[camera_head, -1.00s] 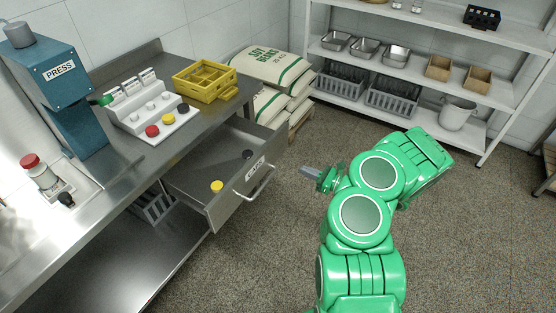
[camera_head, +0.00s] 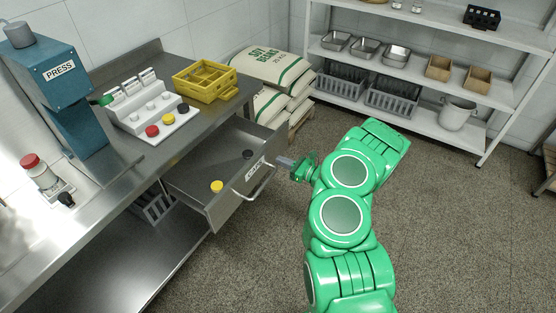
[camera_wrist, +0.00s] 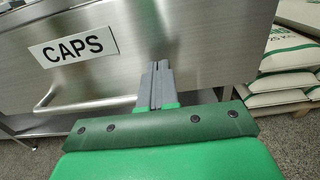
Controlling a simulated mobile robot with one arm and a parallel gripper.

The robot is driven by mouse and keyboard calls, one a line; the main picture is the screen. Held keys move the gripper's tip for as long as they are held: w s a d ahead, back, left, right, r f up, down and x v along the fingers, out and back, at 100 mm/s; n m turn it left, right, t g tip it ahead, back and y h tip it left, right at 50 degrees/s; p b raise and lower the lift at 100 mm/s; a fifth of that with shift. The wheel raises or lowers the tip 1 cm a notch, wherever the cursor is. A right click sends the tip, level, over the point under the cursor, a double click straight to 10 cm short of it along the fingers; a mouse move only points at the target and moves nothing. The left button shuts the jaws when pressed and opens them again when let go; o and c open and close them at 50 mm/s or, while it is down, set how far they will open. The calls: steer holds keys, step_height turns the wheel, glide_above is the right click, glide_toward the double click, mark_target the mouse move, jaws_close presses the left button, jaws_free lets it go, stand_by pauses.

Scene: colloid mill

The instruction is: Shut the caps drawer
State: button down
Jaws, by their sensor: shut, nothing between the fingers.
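The steel caps drawer (camera_head: 212,207) stands pulled out from under the bench in the head view. A yellow cap (camera_head: 217,187) and a dark cap (camera_head: 248,154) lie inside it. Its front has a bar handle (camera_head: 262,187) and a CAPS label, which also shows in the wrist view (camera_wrist: 73,49). My gripper (camera_head: 285,162) is shut and empty, close to the drawer front, near its far end. In the wrist view its closed fingers (camera_wrist: 157,72) point at the front panel (camera_wrist: 200,40), right of the label and handle. I cannot tell whether they touch it.
The bench carries a blue press (camera_head: 50,75), a rack with colored caps (camera_head: 150,110) and a yellow crate (camera_head: 205,80). Sacks (camera_head: 275,68) stand beyond the drawer. A shelf (camera_head: 420,80) is along the back. The floor around my arm is clear.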

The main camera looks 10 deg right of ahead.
steer(key=shift+x, duration=1.1)
